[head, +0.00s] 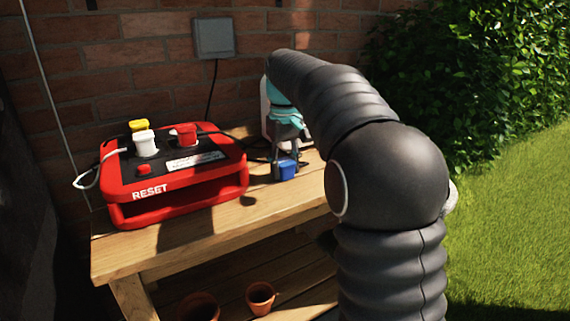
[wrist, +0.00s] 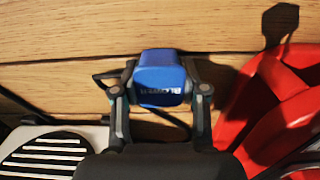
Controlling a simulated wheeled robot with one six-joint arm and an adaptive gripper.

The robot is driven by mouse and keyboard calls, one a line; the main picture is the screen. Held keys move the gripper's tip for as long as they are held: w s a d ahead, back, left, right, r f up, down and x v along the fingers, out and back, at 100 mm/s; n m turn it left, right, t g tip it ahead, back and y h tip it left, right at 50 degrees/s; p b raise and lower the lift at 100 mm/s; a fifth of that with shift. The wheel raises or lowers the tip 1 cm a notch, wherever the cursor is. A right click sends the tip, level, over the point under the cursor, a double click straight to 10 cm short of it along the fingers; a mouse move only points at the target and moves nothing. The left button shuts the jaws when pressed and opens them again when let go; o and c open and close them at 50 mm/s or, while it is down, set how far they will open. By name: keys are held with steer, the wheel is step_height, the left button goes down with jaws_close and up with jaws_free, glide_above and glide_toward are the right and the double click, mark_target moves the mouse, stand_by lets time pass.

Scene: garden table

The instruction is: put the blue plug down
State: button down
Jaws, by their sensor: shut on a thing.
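The blue plug (head: 287,169) is at the tip of my gripper (head: 286,158), over the right part of the wooden table (head: 200,246). In the wrist view the blue plug (wrist: 161,78) sits between the two fingers of my gripper (wrist: 160,92), which are shut on it. Light lettering shows on its face. A dark cable runs behind the fingers. I cannot tell whether the plug touches the wood.
A red power box (head: 175,190) marked RESET stands left of my gripper, with yellow (head: 139,125), white (head: 146,143) and red (head: 186,134) plugs on top. A grey wall box (head: 214,38) hangs on the brick wall. Flowerpots (head: 260,297) stand on the lower shelf. Bare wood lies in front.

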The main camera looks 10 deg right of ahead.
mark_target(285, 161)
steer(key=shift+f, duration=0.1)
steer(key=c, duration=0.6)
jaws_free()
step_height(285, 161, up, 13)
steer(key=p, duration=0.4)
steer(key=s+m+t, duration=0.1)
steer(key=s+t, duration=0.1)
steer(key=s, duration=0.6)
steer(key=s+f+m+t, duration=0.1)
steer(key=s+f, duration=0.5)
steer(key=s, duration=0.1)
steer(key=s+f+t, duration=0.1)
steer(key=s+f, duration=0.5)
steer(key=s, duration=0.2)
steer(key=s+f+m+t, duration=0.1)
steer(key=s+f, duration=0.6)
steer(key=shift+s+m+t, duration=0.25)
steer(key=shift+m+t, duration=0.05)
